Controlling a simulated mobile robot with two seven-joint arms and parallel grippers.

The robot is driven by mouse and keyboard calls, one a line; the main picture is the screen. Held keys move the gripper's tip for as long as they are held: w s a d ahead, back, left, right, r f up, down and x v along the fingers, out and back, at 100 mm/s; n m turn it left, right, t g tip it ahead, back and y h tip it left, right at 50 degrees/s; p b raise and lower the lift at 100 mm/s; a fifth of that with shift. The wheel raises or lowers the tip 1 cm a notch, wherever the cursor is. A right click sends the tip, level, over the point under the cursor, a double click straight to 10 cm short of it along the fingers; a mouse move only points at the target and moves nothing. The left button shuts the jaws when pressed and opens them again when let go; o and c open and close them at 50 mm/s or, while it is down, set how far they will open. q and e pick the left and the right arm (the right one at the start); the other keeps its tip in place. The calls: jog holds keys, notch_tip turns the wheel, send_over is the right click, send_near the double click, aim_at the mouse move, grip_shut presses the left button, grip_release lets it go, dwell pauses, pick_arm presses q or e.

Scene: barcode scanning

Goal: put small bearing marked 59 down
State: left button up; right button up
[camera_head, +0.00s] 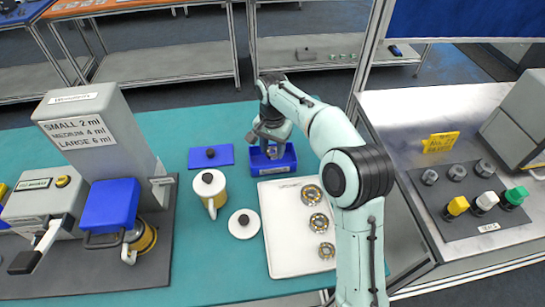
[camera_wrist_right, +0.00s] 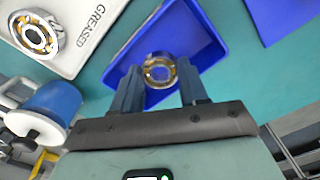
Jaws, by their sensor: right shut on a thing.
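My right gripper (camera_head: 272,148) is over the blue open box (camera_head: 275,168) on the teal table. In the right wrist view, its two fingers (camera_wrist_right: 158,86) are shut on a small metal bearing (camera_wrist_right: 160,70) with a golden inner part. The bearing is at or just above the box (camera_wrist_right: 208,45); I cannot tell whether it touches the floor of the box. The marking 59 cannot be read. My left gripper is not in view.
A white tray (camera_head: 281,245) marked GREASED holds three bearings. A grey dispenser (camera_head: 110,130) stands further left.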

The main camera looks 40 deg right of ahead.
aim_at(272, 163)
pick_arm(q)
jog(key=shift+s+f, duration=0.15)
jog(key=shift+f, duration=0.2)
pick_arm(e)
jog(key=shift+f, duration=1.85)
pick_arm(q)
jog(key=shift+b, duration=0.3)
pick_arm(e)
jog(key=shift+f, duration=0.15)
jog(key=o, duration=0.8)
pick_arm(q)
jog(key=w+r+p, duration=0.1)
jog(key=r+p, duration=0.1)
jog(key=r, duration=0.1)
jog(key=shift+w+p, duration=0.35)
pick_arm(e)
notch_tip(272, 163, up, 12)
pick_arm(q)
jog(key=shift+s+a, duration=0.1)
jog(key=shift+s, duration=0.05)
